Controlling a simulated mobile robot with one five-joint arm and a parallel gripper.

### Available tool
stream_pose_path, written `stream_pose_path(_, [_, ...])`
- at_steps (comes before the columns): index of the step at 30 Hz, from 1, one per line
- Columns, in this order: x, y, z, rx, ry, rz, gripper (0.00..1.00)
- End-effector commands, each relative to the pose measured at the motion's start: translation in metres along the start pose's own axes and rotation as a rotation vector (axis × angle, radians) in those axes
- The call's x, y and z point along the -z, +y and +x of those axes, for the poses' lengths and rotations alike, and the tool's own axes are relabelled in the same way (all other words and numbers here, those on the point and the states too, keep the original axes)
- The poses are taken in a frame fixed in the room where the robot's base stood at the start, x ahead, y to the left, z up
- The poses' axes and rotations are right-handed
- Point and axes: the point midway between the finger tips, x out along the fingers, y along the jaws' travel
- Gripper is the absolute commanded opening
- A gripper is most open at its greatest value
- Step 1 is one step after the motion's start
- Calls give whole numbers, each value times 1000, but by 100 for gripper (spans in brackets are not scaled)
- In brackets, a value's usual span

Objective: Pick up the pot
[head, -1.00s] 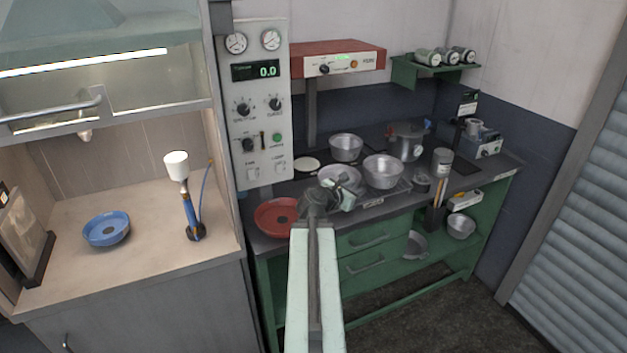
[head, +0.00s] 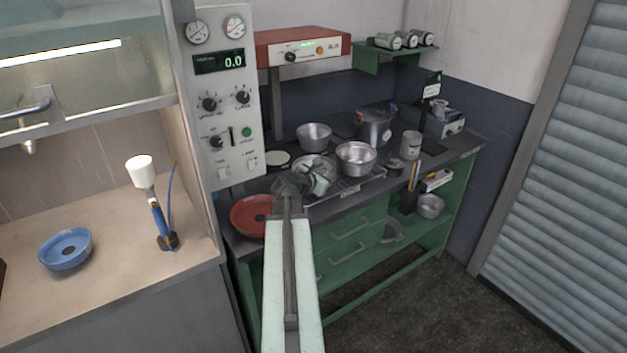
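A grey metal pot (head: 375,130), the tallest vessel on the dark bench top, stands upright toward the back right. Metal bowl-like pans stand to its left: one at the back (head: 314,137), one in the middle (head: 356,159), and one (head: 315,165) partly hidden behind my gripper. My gripper (head: 318,181) is over the front of the bench, to the left of the tall pot and apart from it. Its fingers are small and seen from behind, so whether they are open or shut is unclear.
A red pan (head: 250,214) lies at the bench's left front. A grey canister (head: 411,145) stands right of the pot. A control panel (head: 222,100) rises at the left. A blue dish (head: 66,249) sits on the left counter. The floor (head: 420,310) at the right is clear.

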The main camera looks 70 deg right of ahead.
Motion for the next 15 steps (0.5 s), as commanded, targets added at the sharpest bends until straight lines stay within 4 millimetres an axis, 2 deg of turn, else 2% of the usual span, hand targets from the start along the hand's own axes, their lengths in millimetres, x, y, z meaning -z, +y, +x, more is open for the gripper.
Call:
stream_pose_path(1, [3,0,14,2,-1,1,30])
stream_pose_path(3, [3,1,24,0,-1,1,30])
stream_pose_path(10, [0,1,26,-2,0,-1,30])
stream_pose_path(11, [0,1,26,-2,0,-1,27])
stream_pose_path(12, [0,1,26,-2,0,-1,16])
stream_pose_path(14, [1,1,26,-2,0,-1,0])
stream_pose_path(15, [1,1,26,-2,0,-1,0])
